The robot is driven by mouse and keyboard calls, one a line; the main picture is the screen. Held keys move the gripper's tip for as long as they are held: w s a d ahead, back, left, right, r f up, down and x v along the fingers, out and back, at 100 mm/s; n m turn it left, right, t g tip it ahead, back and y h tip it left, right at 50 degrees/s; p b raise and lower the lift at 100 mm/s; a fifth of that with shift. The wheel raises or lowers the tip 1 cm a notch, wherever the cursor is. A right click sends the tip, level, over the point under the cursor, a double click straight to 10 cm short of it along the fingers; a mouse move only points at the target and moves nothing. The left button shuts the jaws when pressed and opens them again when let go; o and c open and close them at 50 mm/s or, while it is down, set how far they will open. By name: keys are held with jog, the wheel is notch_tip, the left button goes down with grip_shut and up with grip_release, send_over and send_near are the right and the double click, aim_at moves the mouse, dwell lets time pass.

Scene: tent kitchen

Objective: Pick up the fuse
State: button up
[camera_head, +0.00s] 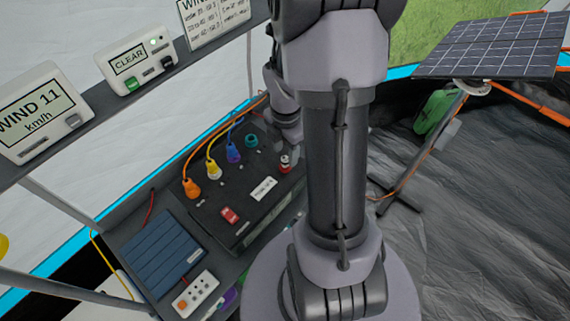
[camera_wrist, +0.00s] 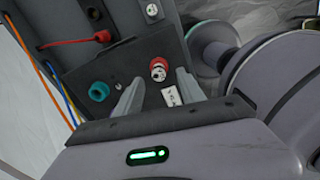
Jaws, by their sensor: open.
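The fuse, a small red and white cylinder (camera_head: 285,163), stands upright in the dark panel's top at its right side, just left of my arm column. In the wrist view the fuse (camera_wrist: 158,69) shows a pale top with red around it. My gripper (camera_wrist: 157,84) is open, with one grey finger on each side of the fuse's line of view. The fuse appears just beyond the fingertips; I cannot tell how far. A small white label (camera_wrist: 171,96) lies between the fingers. In the head view my arm hides the gripper's fingers.
Orange (camera_head: 192,188), yellow (camera_head: 213,170) and blue (camera_head: 233,152) plugs with cables stand on the panel, with a teal socket (camera_head: 251,141) close to the fuse.

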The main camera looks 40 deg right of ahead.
aim_at(285, 159)
notch_tip(285, 159, down, 4)
jog(key=shift+w+r+b, duration=0.1)
jog(key=shift+r+b, duration=0.05)
jog(key=shift+b, duration=0.45)
jog(key=shift+r, duration=0.15)
grip_shut()
jog(key=shift+r, duration=0.1)
